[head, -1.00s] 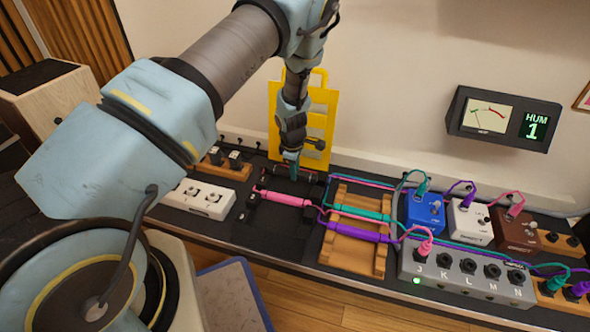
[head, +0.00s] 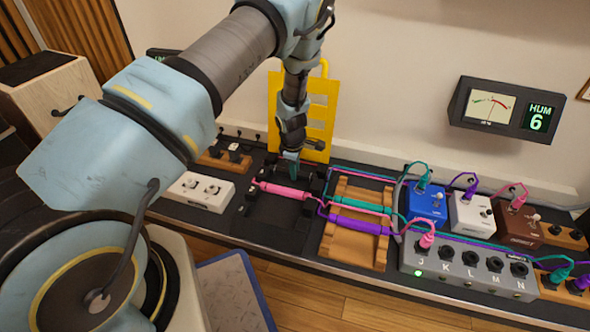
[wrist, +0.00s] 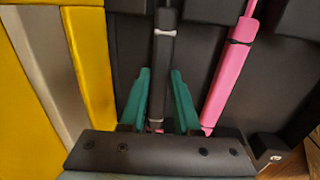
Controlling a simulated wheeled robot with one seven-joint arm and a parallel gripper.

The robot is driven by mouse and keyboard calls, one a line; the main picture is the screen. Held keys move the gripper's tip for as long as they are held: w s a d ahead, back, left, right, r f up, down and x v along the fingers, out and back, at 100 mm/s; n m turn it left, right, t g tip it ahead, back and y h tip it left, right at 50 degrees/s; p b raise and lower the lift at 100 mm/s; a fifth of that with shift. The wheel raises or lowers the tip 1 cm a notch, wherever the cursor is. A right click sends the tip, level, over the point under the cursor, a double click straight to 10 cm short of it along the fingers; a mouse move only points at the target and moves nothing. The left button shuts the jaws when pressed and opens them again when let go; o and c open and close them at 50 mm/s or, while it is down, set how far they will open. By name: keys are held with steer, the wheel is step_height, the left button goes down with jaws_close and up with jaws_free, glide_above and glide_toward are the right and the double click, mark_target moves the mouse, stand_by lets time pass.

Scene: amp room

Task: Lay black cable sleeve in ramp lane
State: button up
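The black cable sleeve (wrist: 164,65) runs lengthwise between the two green fingers of my gripper (wrist: 160,78) in the wrist view. A pale band marks its upper part. The fingertips lie at either side of it, and I cannot tell whether they touch it. In the head view my gripper (head: 290,168) points down at the back end of the black ramp (head: 275,222); the sleeve is hard to make out there. The pink sleeve (head: 285,191) lies across the ramp, in front of my gripper; it also shows right of the fingers in the wrist view (wrist: 228,85).
A wooden ramp (head: 350,248) to the right carries a teal sleeve (head: 360,207) and a purple sleeve (head: 358,226). A yellow rack (head: 320,95) stands close behind my gripper. Pedals and a grey jack box (head: 460,265) fill the right. The meter (head: 505,110) reads HUM 6.

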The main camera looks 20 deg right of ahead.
steer(key=o, duration=0.5)
steer(key=r+p, duration=0.1)
steer(key=r, duration=0.2)
steer(key=r+p, duration=0.1)
steer(key=r, duration=0.3)
steer(key=s+a+r+p, duration=0.1)
steer(key=r+p, duration=0.1)
steer(key=r, duration=0.1)
steer(key=shift+s+r, duration=0.1)
steer(key=shift+r, duration=0.25)
